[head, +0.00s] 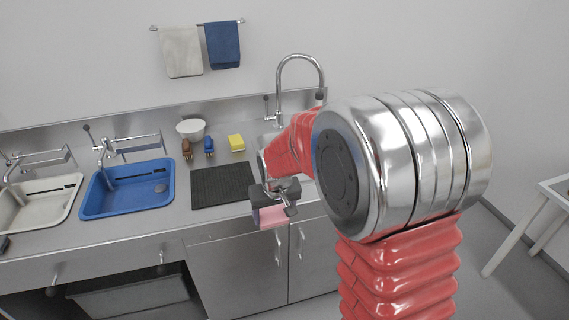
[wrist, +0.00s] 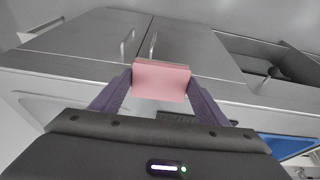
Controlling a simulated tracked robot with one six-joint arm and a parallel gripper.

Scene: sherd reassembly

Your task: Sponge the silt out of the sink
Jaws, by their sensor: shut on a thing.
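My gripper (head: 273,196) is shut on a pink sponge (head: 270,216), held in front of the counter's front edge, above the floor. In the wrist view the sponge (wrist: 161,80) is pinched between both fingers. A blue sink (head: 84,212) and a whitish sink (head: 70,204) are set in the counter at the left, each with a tap. The sponge is apart from both. A tall curved tap (head: 300,57) stands behind my arm, which hides the counter below it. I cannot make out silt in either visible sink.
A black ribbed mat (head: 222,185) lies right of the blue sink. Behind it are a white bowl (head: 190,125), a brown item (head: 187,149), a blue item (head: 209,146) and a yellow sponge (head: 236,142). Cabinet doors (head: 238,270) are below; a white table (head: 540,215) stands right.

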